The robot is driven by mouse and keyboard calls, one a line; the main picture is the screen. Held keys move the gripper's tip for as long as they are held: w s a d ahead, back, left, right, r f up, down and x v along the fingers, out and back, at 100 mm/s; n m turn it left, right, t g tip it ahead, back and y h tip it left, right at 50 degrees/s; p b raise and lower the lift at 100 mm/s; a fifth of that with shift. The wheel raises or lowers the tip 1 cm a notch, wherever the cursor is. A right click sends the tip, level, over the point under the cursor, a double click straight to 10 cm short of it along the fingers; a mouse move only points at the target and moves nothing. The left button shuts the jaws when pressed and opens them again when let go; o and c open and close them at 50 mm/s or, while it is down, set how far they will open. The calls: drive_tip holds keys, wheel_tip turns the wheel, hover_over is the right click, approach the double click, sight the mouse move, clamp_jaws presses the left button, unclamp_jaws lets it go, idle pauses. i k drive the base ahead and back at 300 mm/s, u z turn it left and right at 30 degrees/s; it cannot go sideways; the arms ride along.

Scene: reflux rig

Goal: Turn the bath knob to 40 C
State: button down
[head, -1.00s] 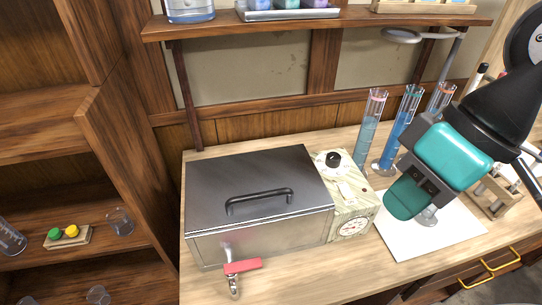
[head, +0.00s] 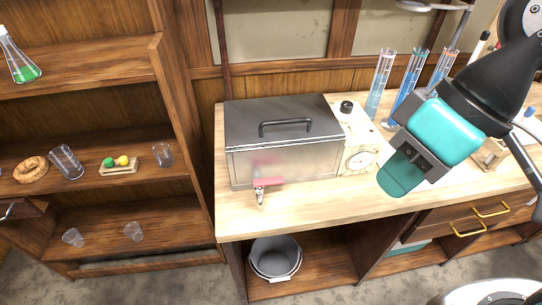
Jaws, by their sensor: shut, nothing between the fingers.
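The bath (head: 285,160) is a steel box with a dark lid and a black handle, standing on the wooden bench. Its pale control panel (head: 370,138) is on the right side. The black bath knob (head: 347,106) sits at the back of the panel; its markings are too small to read. A round white dial (head: 361,161) is at the panel's front. My gripper (head: 394,182) is shut and empty, in the air in front and to the right of the panel, apart from the knob.
Several measuring cylinders (head: 380,85) with coloured liquid stand behind and right of the panel. A grey bucket (head: 275,257) is under the bench. Shelves (head: 130,190) with glassware stand at the left.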

sight(347, 107)
drive_tip(key=u, duration=1.95)
drive_tip(key=k, duration=1.05)
drive_tip(key=z, duration=2)
drive_tip(key=i, duration=1.15)
drive_tip(key=u, duration=1.05)
